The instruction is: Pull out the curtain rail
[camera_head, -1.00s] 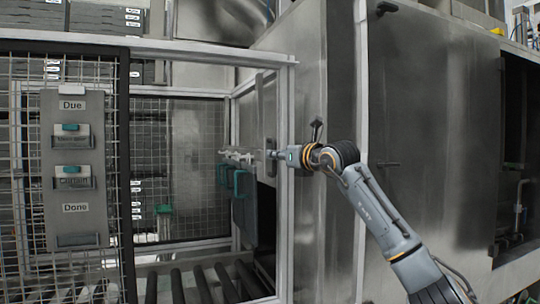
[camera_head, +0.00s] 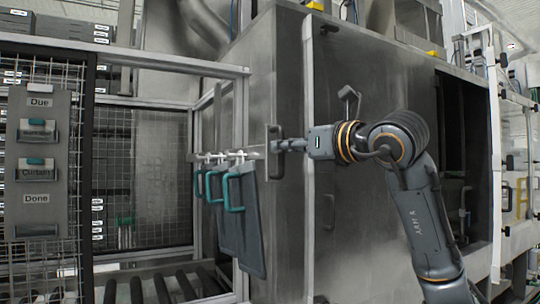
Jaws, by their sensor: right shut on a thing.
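The curtain rail (camera_head: 250,154) is a thin light bar with white hooks, beside the steel machine wall. It ends in a dark upright handle (camera_head: 274,165). Several grey curtains (camera_head: 243,235) with teal handles hang from the rail, overlapping the front post of the frame. My right gripper (camera_head: 281,146) is shut on the rail's handle, reaching in from the right; its fingertips are small and partly merged with the handle. My left gripper is not in view.
A mesh fence (camera_head: 65,190) with a grey Due/Done card board (camera_head: 38,170) stands at left. Dark rollers (camera_head: 160,288) lie low inside the frame. A steel cabinet (camera_head: 375,80) rises behind my right arm, with a dark opening at right.

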